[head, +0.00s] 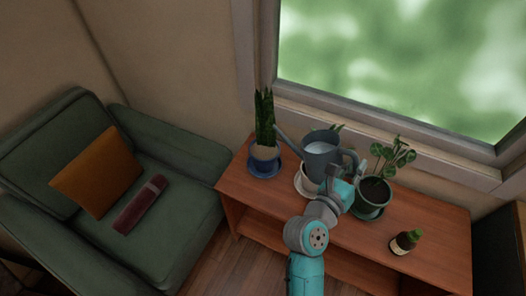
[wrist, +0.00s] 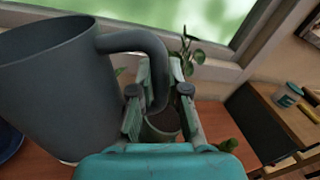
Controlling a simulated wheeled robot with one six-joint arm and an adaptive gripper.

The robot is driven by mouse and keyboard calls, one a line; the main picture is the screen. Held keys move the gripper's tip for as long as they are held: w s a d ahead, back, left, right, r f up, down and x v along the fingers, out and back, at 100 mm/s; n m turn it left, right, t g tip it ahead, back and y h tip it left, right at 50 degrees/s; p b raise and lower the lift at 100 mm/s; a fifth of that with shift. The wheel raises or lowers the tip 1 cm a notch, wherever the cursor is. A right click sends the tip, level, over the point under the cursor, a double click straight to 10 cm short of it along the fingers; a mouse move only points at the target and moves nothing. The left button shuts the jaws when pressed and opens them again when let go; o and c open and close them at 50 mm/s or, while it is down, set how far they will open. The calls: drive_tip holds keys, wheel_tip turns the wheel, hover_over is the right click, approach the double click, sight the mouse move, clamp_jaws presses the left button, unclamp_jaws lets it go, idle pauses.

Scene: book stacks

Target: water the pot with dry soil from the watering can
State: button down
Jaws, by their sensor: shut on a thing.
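My gripper (head: 348,180) is shut on the handle of the grey watering can (head: 320,164). In the wrist view the can (wrist: 55,85) fills the left side, its handle between my fingers (wrist: 158,95). The can is roughly upright above the middle of the bench, pale inside, its spout pointing left towards the snake plant. A middle pot on a white saucer (head: 301,185) is mostly hidden behind the can. The right green pot (head: 367,207) has dark soil.
The wooden bench (head: 440,215) stands below a window (head: 400,60). A green armchair (head: 165,205) with an orange cushion (head: 97,172) is on the left. The bench's right end is clear.

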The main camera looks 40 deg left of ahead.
sight(354, 153)
drive_tip(key=shift+a+r, duration=0.25)
drive_tip(key=shift+r, duration=0.45)
drive_tip(key=shift+a+r+n, duration=0.3)
drive_tip(key=shift+r+n, duration=0.1)
drive_tip(key=shift+r, duration=0.35)
drive_tip(key=shift+a+r+n+p, duration=0.15)
drive_tip(key=shift+a+r+p, duration=0.05)
drive_tip(key=shift+r+p, duration=0.3)
drive_tip(key=shift+a+r+n+p, duration=0.15)
drive_tip(key=shift+a+r+p, duration=0.05)
drive_tip(key=shift+r+p, duration=0.3)
idle(2.9)
drive_tip(key=shift+d+f+m+b, duration=0.65)
drive_tip(key=shift+d+f+m, duration=0.7)
drive_tip(key=shift+f, duration=2.65)
drive_tip(key=shift+d+f+m+b, duration=0.6)
drive_tip(key=shift+d+f+m, duration=0.7)
drive_tip(key=shift+f, duration=2.7)
drive_tip(key=shift+a+r, duration=0.15)
drive_tip(key=shift+r, duration=2.35)
